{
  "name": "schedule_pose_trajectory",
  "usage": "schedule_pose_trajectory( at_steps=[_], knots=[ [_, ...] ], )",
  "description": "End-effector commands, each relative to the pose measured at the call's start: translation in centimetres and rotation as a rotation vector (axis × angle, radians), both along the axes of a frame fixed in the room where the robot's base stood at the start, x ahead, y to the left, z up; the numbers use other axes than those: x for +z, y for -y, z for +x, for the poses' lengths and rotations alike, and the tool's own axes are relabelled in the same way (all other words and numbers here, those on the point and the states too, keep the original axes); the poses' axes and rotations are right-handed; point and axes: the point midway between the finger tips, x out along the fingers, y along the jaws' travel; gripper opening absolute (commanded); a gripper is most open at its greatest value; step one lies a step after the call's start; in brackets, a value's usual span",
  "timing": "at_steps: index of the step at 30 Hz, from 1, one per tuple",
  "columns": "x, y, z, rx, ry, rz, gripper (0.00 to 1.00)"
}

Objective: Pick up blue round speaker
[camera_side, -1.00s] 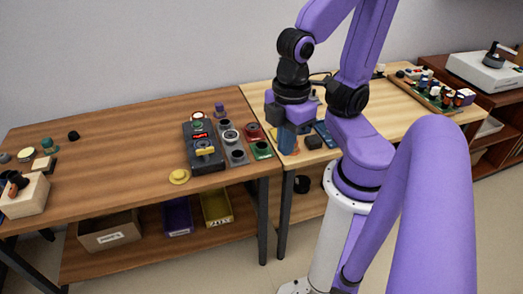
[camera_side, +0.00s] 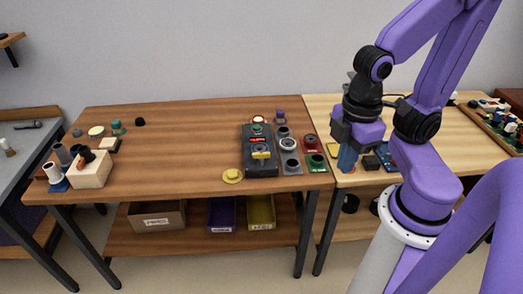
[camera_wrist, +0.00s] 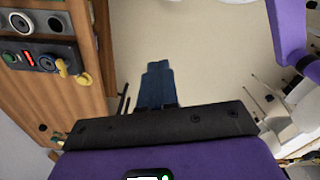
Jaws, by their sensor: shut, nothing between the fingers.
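My gripper (camera_side: 347,158) points down over the front left part of the light wood table in the side view. Its blue fingers are together with nothing between them. They also show closed in the wrist view (camera_wrist: 157,84), above pale floor. I cannot make out a blue round speaker for sure in either view. A flat blue item (camera_side: 387,154) and a small dark block (camera_side: 371,162) lie just right of the fingers, partly hidden by my arm.
The brown table (camera_side: 190,160) holds a dark control box (camera_side: 258,165), a yellow knob piece (camera_side: 232,175) and round red and green button units on its right. A pale wood block (camera_side: 90,170) stands at its left. Its middle is mostly clear.

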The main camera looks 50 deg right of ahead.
Motion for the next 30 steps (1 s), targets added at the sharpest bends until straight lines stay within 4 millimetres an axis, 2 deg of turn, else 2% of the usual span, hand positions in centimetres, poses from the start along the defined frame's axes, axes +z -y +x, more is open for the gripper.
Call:
schedule_pose_trajectory(
  at_steps=[7,8,9,16,25,28,30],
  knots=[
    [0.0,0.0,0.0,0.0,0.0,0.0,0.0],
    [0.0,0.0,0.0,0.0,0.0,0.0,0.03],
    [0.0,0.0,0.0,0.0,0.0,0.0,0.16],
    [0.0,0.0,0.0,0.0,0.0,0.0,0.91],
    [0.0,0.0,0.1,-0.008,0.001,0.0,0.92],
    [0.1,-0.4,1.1,-0.078,0.006,-0.005,0.92],
    [0.1,-0.8,2.6,-0.185,0.016,-0.012,0.92]
  ],
)
